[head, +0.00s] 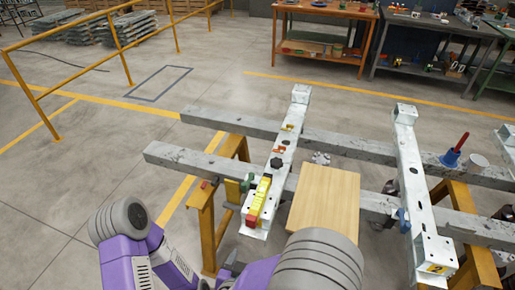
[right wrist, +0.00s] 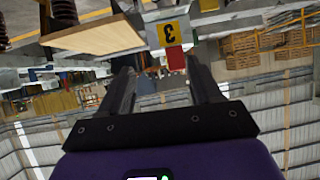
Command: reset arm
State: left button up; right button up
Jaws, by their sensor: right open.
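My right gripper (head: 229,268) is at the bottom of the head view, partly hidden by my right arm. In the right wrist view its two dark fingers (right wrist: 165,85) stand apart with nothing between them. Beyond them is a grey metal beam end with a yellow label marked 3 (right wrist: 169,33) and a red block (right wrist: 175,58). My left arm enters at the lower left of the head view, but its gripper does not show.
A grey isolator frame (head: 285,165) with a yellow-and-red tool (head: 258,198) rests on long beams on yellow trestles (head: 205,230). A wooden board (head: 325,198) lies beside it. A second frame (head: 412,170), blue-and-red item (head: 453,150) and workbenches (head: 325,40) are beyond.

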jog(key=w+d+f+g+y, duration=0.2)
jog(key=w+d+f+g, duration=0.15)
jog(key=f, duration=0.65)
jog(key=s+d+f+g+y, duration=0.2)
jog(key=s+d+f+g, duration=0.2)
jog(key=f, duration=0.3)
jog(key=s+d+f+g+y, duration=0.2)
jog(key=s+d+f, duration=0.3)
jog(key=f, duration=0.3)
jog(key=shift+s+d+n+g+y, duration=0.15)
jog(key=shift+s+n+g+y, duration=0.2)
jog(key=shift+s+g, duration=0.4)
